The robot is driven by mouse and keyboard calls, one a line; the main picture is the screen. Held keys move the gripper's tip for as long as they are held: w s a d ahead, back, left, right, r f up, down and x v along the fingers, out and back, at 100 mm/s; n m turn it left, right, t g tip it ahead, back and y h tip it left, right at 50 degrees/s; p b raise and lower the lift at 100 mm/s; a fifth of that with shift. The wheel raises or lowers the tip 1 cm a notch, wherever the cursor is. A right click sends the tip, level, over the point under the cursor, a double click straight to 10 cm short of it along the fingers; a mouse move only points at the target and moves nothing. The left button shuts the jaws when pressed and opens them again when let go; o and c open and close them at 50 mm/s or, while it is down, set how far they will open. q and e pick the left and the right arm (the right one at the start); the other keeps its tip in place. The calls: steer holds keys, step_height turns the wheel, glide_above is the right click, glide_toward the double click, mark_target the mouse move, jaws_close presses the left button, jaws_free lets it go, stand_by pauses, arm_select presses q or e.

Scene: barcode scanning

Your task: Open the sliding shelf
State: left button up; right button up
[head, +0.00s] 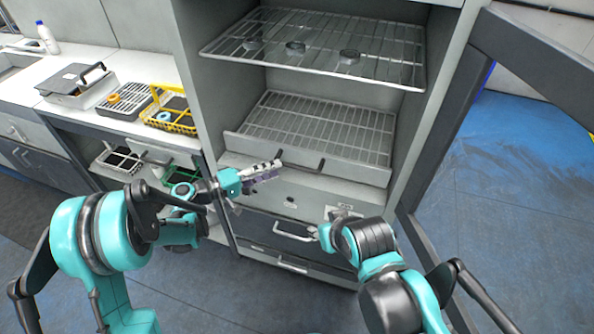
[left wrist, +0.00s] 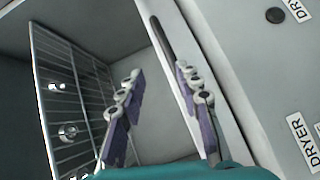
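The sliding shelf (head: 330,125) is a wire rack with a grey front panel, low inside the open cabinet. A dark bar handle (head: 300,162) is on its front panel. My left gripper (head: 270,172) is at the left end of this handle. In the left wrist view my left gripper (left wrist: 160,108) has its fingers spread, with nothing held between them. The handle (left wrist: 162,42) shows there, running down behind the right-hand finger; contact cannot be told. My right gripper (head: 328,228) is low in front of the drawers, partly hidden by its own arm.
An upper wire shelf (head: 315,50) holds several small dark round items. The cabinet door (head: 445,140) stands open on the right. Drawers with a handle (head: 293,232) are below. A yellow rack (head: 170,115) and a grey box (head: 75,84) stand on the left counter.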

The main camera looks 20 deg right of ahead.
mark_target(298, 166)
arm_select(q)
steer(key=d+f+h+b, duration=0.1)
steer(key=d, duration=0.2)
steer(key=w+d+h, duration=0.1)
steer(key=d, duration=0.2)
steer(key=d+f+h+b, duration=0.1)
steer(key=d, duration=0.1)
steer(key=shift+w+d+f+g+b, duration=0.15)
steer(key=shift+d+f+g+b, duration=0.15)
steer(key=shift+d+b, duration=0.1)
jaws_close()
